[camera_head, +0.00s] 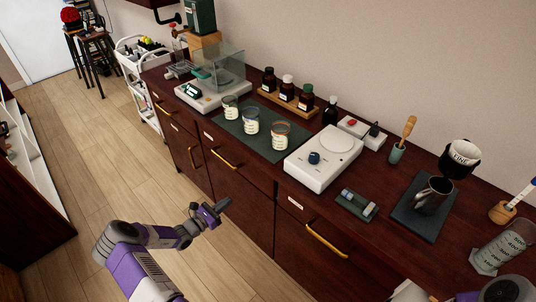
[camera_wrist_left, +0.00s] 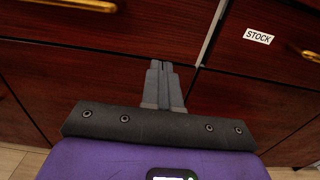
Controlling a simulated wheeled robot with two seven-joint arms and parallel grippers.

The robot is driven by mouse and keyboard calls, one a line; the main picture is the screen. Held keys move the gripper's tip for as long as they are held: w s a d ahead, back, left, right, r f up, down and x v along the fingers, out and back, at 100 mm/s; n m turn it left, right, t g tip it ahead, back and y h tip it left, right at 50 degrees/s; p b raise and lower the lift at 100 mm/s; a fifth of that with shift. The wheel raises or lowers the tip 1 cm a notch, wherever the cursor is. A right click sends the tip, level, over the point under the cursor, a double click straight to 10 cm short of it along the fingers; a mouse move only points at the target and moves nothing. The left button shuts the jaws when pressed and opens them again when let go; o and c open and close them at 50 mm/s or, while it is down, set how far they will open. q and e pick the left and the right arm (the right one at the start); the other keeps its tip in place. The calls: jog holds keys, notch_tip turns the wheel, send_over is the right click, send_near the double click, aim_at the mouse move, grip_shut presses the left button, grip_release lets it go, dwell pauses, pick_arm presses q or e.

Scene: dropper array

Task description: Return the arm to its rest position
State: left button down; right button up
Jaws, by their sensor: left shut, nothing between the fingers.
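My left gripper (camera_head: 224,204) is in front of the dark wood cabinet (camera_head: 245,211), over the floor and below the counter top. In the left wrist view its two grey fingers (camera_wrist_left: 160,64) are together and hold nothing. Drawer fronts with brass handles (camera_wrist_left: 82,4) and a white "STOCK" label (camera_wrist_left: 258,36) lie beyond the fingers. My left arm comes in from the bottom left, bent at the elbow. At the bottom right, part of my right arm shows; its fingers are not in view.
On the counter stand a glass-cased balance (camera_head: 219,70), several beakers on a dark mat (camera_head: 264,148), brown bottles in a wooden rack (camera_head: 283,101), a white stirrer plate (camera_head: 315,173) and a metal jug (camera_head: 434,194). A white cart (camera_head: 143,88) stands at the left.

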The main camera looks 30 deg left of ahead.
pick_arm(q)
jog(key=s+d+f+m+g+h, duration=0.2)
jog(key=d+m+g, duration=0.2)
jog(key=d, duration=0.5)
jog(key=s+d+f+m+g+h, duration=0.1)
jog(key=d+f+m+g+h, duration=0.2)
jog(key=d, duration=0.6)
jog(key=s+d+f+m+g+h, duration=0.1)
jog(key=s+d+f+m+g, duration=0.1)
jog(key=d+m+g, duration=0.5)
jog(key=s+d+m+g+y, duration=0.2)
jog(key=s+d+m+y, duration=0.4)
jog(key=s+d+m, duration=0.5)
jog(key=s+m, duration=0.2)
jog(key=m, duration=0.3)
jog(key=shift+s+d+f+m+g, duration=0.15)
jog(key=shift+s+d+m+g, duration=0.15)
jog(key=shift+s+d+g, duration=0.1)
